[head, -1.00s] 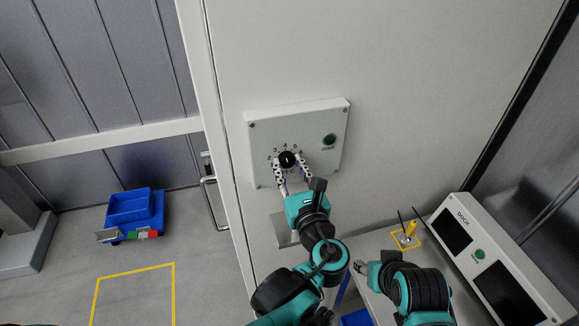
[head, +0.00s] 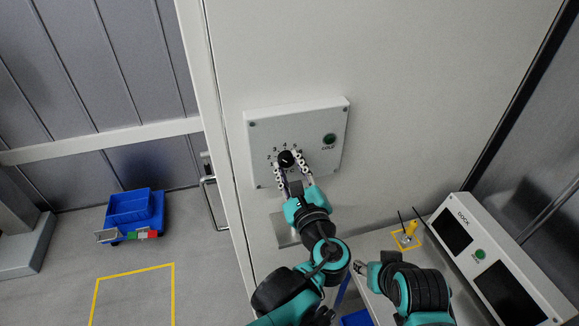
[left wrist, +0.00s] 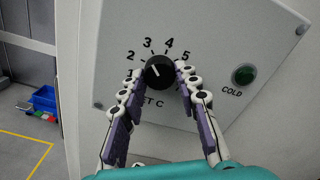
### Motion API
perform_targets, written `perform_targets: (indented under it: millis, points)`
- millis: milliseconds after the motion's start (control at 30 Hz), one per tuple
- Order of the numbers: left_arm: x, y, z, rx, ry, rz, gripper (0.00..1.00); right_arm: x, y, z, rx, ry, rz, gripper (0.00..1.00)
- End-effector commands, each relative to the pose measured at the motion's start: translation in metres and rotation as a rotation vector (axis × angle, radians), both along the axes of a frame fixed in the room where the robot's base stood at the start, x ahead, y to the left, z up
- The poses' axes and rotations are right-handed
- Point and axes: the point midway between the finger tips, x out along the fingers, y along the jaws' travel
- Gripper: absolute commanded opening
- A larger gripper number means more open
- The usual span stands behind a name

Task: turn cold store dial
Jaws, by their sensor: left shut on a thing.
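The cold store dial (head: 287,158) is a round black knob on a white wall box (head: 326,175), with printed numbers around its upper side. My right gripper (head: 360,268) is low, over the grey surface, away from the box. Its jaws are too small to judge.
A green button (head: 329,139) marked COLD sits on the box, right of the dial. A door handle (head: 211,205) is to the left. A DOCK console (head: 503,262) stands at the lower right. A blue bin (head: 131,208) is on the floor at the left.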

Motion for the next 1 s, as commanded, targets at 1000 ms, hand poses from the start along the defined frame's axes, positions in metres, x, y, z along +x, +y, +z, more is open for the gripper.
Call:
perform_targets:
  millis: [1000]
  points:
    - [0.0002,-0.0007,0.0011,-0.566,-0.184,0.000,0.02,0.0000,0.0000,-0.0028,0.000,0.000,0.000,0.44]
